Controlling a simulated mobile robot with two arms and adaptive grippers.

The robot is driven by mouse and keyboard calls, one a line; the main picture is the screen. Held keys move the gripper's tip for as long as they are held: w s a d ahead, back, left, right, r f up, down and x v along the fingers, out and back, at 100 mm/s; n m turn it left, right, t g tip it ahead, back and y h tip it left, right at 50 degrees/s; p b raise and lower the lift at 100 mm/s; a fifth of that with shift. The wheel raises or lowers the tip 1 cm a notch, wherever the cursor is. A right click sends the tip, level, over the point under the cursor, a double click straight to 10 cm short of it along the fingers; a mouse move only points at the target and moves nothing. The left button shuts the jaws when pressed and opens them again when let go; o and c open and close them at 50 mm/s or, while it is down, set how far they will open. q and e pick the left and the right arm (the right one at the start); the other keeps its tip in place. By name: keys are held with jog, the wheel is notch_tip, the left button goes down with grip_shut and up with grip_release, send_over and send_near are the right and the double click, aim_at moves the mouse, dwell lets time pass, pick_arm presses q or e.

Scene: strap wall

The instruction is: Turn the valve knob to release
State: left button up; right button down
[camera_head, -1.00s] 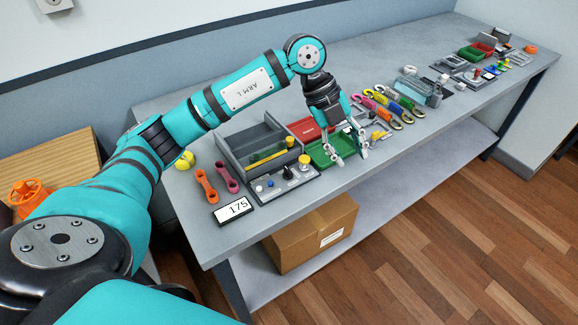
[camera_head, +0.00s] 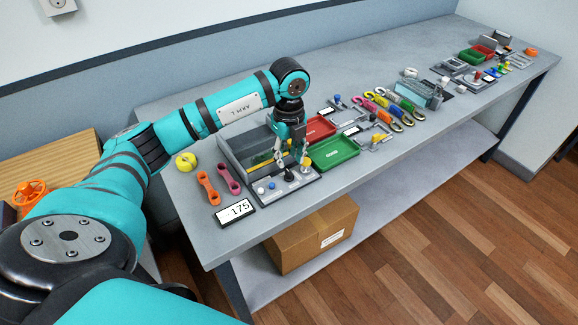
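A grey control panel (camera_head: 274,192) lies at the near edge of the bench, in front of a grey open bin. It bears a black knob (camera_head: 289,175), a yellow round button (camera_head: 306,165) and small blue and white knobs. An orange handwheel (camera_head: 28,195) stands at the far left, apart from my gripper. Which of these is the valve knob is not marked legibly. My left gripper (camera_head: 292,160) points down above the panel, close over the black knob and beside the yellow button. Its fingers are apart with nothing visibly held; contact cannot be told. My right gripper is not in view.
The grey bin (camera_head: 232,165) stands just behind the panel. A green tray (camera_head: 333,152) and a red tray (camera_head: 318,129) lie to its right. Colored carabiners (camera_head: 392,106) lie farther right.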

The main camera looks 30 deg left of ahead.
aim_at(289, 172)
pick_arm(q)
jog(key=shift+f, duration=2.6)
grip_shut()
